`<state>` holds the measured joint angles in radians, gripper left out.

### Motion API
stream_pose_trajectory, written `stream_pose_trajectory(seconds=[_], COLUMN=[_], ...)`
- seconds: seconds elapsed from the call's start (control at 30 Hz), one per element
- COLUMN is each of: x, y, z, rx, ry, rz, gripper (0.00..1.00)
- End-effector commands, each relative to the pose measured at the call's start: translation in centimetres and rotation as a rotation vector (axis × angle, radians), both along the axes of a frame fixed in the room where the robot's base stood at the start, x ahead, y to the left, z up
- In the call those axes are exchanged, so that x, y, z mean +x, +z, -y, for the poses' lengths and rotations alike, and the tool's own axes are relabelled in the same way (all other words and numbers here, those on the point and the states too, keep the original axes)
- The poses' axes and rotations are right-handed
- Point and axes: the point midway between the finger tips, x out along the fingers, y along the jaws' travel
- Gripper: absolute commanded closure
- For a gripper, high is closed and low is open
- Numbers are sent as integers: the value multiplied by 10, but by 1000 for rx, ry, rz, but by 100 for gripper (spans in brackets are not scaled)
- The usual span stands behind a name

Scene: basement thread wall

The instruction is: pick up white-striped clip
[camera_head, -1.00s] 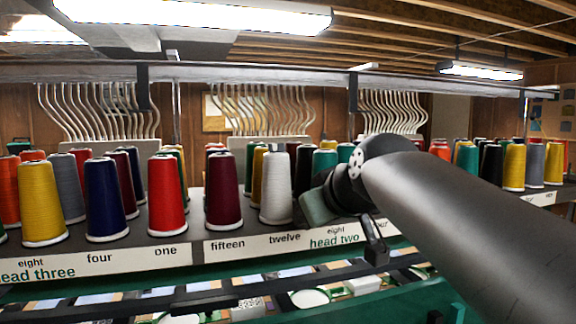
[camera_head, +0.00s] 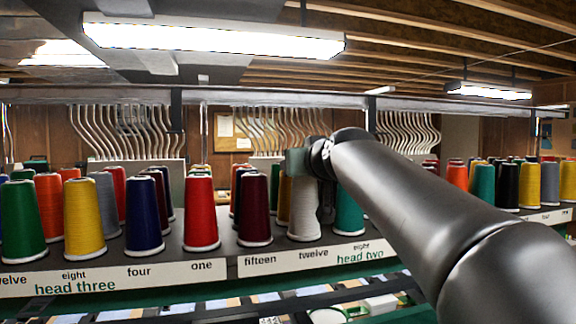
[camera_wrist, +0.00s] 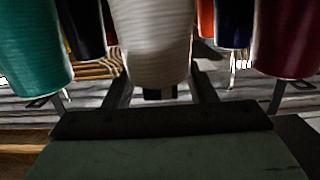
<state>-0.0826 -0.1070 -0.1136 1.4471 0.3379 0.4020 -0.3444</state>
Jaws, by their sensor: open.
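I cannot make out a white-striped clip in either view. My gripper (camera_wrist: 161,88) is open in the wrist view, its two dark fingers reaching toward the white thread cone (camera_wrist: 152,45), one on each side of its narrow end. That view is upside down. A small dark piece (camera_wrist: 160,93) shows between the fingers at the cone's end; I cannot tell what it is. In the head view the grey-green wrist block covers the top of the white cone (camera_head: 303,215), and a dark part of my gripper overlaps its right side. The fingertips are hard to separate there.
A maroon cone (camera_head: 254,212) stands left of the white one and a green cone (camera_head: 349,212) right of it, both close. The labelled shelf edge (camera_head: 285,261) runs below. A grey rail (camera_head: 280,97) crosses above, with curved pale tubes (camera_head: 270,130) behind.

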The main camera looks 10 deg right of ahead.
Motion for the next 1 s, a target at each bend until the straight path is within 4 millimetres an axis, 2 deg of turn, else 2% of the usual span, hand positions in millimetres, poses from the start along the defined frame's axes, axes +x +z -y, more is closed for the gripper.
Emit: stream_pose_trajectory(seconds=[0.17, 0.33, 0.37, 0.77, 0.87, 0.97, 1.0], x=[0, 0, 0, 0, 0, 0, -2], y=[-1, -1, -1, 4, 13, 30, 37], z=[0, 0, 0, 0, 0, 0, 5], rx=[0, 0, 0, 0, -2, -2, 0], ry=[0, 0, 0, 1, 1, 1, -2], rz=[0, -1, -1, -2, 0, 1, 2], gripper=[49, 94, 96, 96, 96, 96, 96])
